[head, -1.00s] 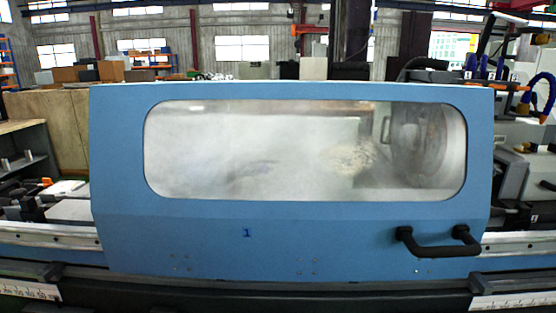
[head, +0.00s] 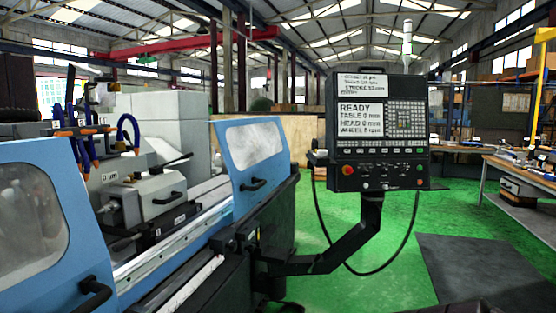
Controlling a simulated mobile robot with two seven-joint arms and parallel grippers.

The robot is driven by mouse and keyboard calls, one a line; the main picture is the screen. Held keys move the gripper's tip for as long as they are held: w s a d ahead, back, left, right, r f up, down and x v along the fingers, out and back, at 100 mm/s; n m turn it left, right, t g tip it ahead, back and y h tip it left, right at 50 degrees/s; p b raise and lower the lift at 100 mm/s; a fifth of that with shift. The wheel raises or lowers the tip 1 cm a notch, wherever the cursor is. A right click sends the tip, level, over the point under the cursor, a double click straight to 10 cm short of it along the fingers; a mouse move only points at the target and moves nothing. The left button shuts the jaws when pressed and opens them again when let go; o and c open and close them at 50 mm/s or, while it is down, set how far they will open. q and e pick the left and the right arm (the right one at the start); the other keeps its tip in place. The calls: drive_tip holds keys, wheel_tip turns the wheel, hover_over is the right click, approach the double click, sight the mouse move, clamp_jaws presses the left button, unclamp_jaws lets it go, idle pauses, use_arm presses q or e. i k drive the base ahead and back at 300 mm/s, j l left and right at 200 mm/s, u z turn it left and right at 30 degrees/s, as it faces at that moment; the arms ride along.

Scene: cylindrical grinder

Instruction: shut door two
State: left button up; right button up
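A blue sliding door with a window and a black handle (head: 254,185) stands at the right end of the machine; this door (head: 222,178) bears no number that I can read. Another blue door (head: 40,240) with a window is at the lower left, with its black handle (head: 96,294) near the bottom edge. Between the two doors is an open gap where the machine's inside shows. Neither of my grippers is in view.
A control panel (head: 378,130) on a black arm (head: 340,245) stands right of the machine and reads READY. A rail (head: 172,238) runs along the front of the gap. Green floor with a dark mat (head: 485,268) lies to the right, with workbenches (head: 525,175) beyond.

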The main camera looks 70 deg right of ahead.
sight(259, 152)
drive_tip(key=z, duration=2.05)
drive_tip(key=i+u, duration=0.1)
drive_tip(key=u, duration=0.3)
drive_tip(key=i+l+u, duration=0.1)
drive_tip(key=u, duration=0.25)
drive_tip(key=i+l+u, duration=0.3)
drive_tip(key=l, duration=0.25)
drive_tip(key=i+l+u, duration=0.15)
drive_tip(key=i+l, duration=0.15)
drive_tip(key=l, duration=0.2)
drive_tip(key=i+l+u, duration=0.1)
drive_tip(key=l, duration=0.25)
drive_tip(key=i+l, duration=0.15)
drive_tip(key=l, duration=0.2)
drive_tip(key=i+l+u, duration=0.1)
drive_tip(key=l, duration=0.25)
drive_tip(key=i+l, duration=0.1)
drive_tip(key=l, duration=0.25)
drive_tip(key=u, duration=0.05)
